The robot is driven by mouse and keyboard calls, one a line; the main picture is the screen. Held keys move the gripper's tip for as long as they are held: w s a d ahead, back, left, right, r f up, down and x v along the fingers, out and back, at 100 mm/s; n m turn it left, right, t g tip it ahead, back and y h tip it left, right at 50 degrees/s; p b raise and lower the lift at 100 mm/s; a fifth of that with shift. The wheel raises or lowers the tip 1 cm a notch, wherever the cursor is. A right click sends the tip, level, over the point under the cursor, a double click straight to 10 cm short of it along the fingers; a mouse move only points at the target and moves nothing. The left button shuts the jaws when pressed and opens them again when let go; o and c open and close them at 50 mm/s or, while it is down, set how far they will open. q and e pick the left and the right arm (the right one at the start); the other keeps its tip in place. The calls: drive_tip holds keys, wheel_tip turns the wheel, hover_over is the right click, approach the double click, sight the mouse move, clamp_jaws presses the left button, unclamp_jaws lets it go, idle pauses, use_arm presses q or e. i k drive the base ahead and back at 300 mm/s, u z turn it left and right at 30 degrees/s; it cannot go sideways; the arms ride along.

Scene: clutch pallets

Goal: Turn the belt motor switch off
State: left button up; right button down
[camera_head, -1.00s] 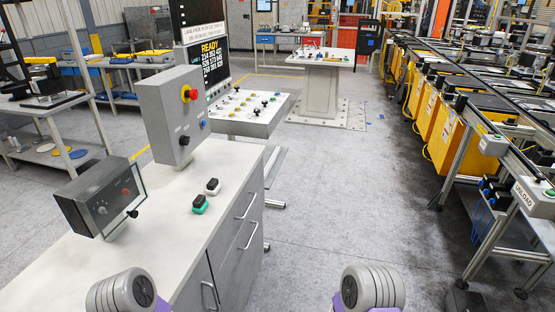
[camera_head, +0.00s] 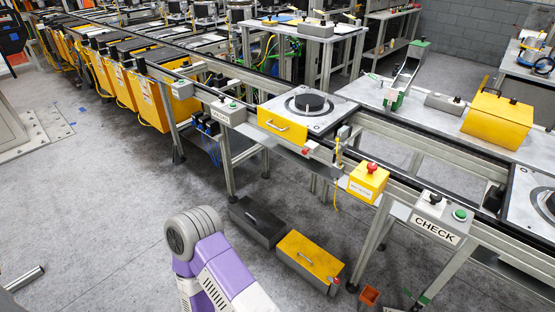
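I cannot tell which control is the belt motor switch; no label naming it is readable. On the conveyor's front rail are a grey CHECK box (camera_head: 436,218) with a black knob and a green button (camera_head: 460,214), and a yellow box (camera_head: 367,182) with a red mushroom button (camera_head: 372,167). A small red knob (camera_head: 309,146) sits by the pallet station. One purple and white arm of mine rises at bottom centre-left, apart from the conveyor. Neither gripper is in view.
The conveyor (camera_head: 415,183) runs diagonally, with a pallet (camera_head: 327,119) on it. A yellow case (camera_head: 497,121) stands on the bench behind. Floor at left is open.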

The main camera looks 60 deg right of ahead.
sight(372, 168)
drive_tip(key=z, duration=3.65)
drive_tip(key=i, duration=0.5)
drive_tip(key=u, duration=0.1)
